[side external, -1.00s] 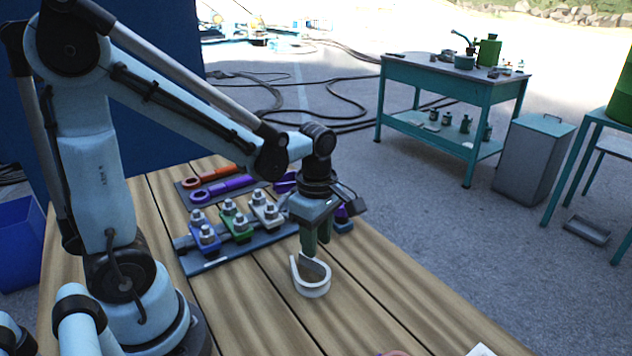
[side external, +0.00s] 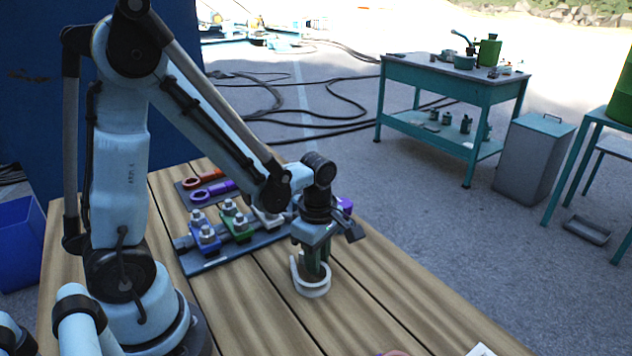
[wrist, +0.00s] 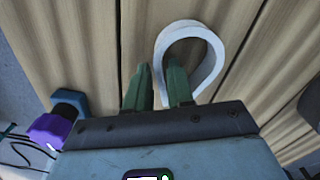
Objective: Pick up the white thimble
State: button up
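The white thimble (side external: 312,291) is a teardrop-shaped loop on the wooden table, below my gripper (side external: 315,270). In the wrist view the thimble (wrist: 216,62) lies at the upper middle, its round end away from the gripper. My gripper (wrist: 159,68) points down with its two green fingers apart. One wall of the thimble runs between the fingers: the right finger is over the inside of the loop, the left finger is outside it. Whether either finger touches the wall cannot be told. The near part of the loop is hidden by the right finger and gripper body.
A purple item (wrist: 50,130) shows at the wrist view's lower left. The table's front right is mostly clear.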

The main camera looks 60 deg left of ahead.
grip_shut()
jog(key=shift+r, duration=0.1)
jog(key=shift+r, duration=0.5)
jog(key=r, duration=0.3)
jog(key=shift+s+d+r, duration=0.2)
jog(key=shift+d+r, duration=0.05)
jog(key=shift+d, duration=0.15)
jog(key=s+d+r, duration=0.5)
jog(key=d+r, duration=0.1)
jog(key=d, duration=0.3)
jog(key=shift+d+r, duration=0.15)
jog(key=shift+d, duration=0.15)
